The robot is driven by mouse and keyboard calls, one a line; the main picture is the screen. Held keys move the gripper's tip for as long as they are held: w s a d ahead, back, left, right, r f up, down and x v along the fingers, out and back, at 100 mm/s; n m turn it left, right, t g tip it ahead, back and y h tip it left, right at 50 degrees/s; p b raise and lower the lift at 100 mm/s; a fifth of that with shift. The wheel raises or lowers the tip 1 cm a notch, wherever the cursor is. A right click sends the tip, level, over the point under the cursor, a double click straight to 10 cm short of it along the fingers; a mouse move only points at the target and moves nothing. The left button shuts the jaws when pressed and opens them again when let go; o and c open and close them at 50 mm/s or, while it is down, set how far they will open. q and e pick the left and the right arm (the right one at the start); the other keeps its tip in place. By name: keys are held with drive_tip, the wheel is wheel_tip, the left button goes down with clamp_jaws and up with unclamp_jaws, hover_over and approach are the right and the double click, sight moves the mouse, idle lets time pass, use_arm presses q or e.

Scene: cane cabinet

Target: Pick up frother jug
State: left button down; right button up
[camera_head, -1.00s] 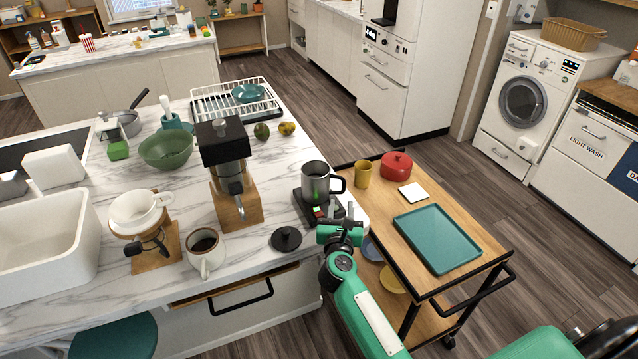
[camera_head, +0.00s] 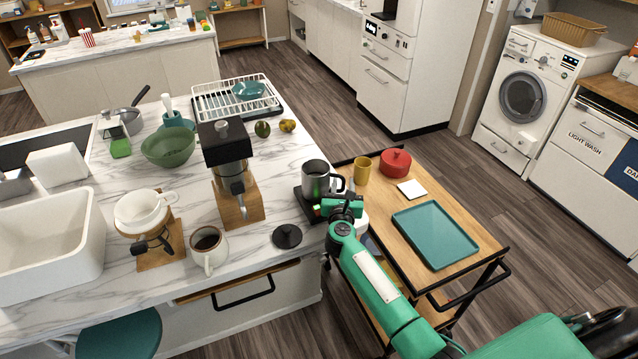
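The frother jug (camera_head: 315,178) is a grey metal jug with a dark handle on its right side. It stands upright on a small black scale (camera_head: 306,205) at the right edge of the marble counter. My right gripper (camera_head: 346,193) is right beside the jug, at its handle side and just in front of it. Its fingers are mostly hidden by the green gripper body and overlap the handle area, so I cannot tell whether they touch it or are closed. My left gripper is not in view.
A black lid (camera_head: 287,236) lies on the counter in front of the scale. A coffee grinder (camera_head: 225,160) and a coffee mug (camera_head: 207,249) stand to the left. The wooden cart (camera_head: 468,262) at the right holds a teal tray (camera_head: 436,234), a yellow cup (camera_head: 362,170) and a red pot (camera_head: 395,163).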

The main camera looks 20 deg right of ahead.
drive_tip(key=shift+c, duration=0.2)
clamp_jaws()
drive_tip(key=shift+r, duration=0.2)
wheel_tip(320, 180, up, 20)
drive_tip(key=shift+f, duration=0.15)
idle(1.1)
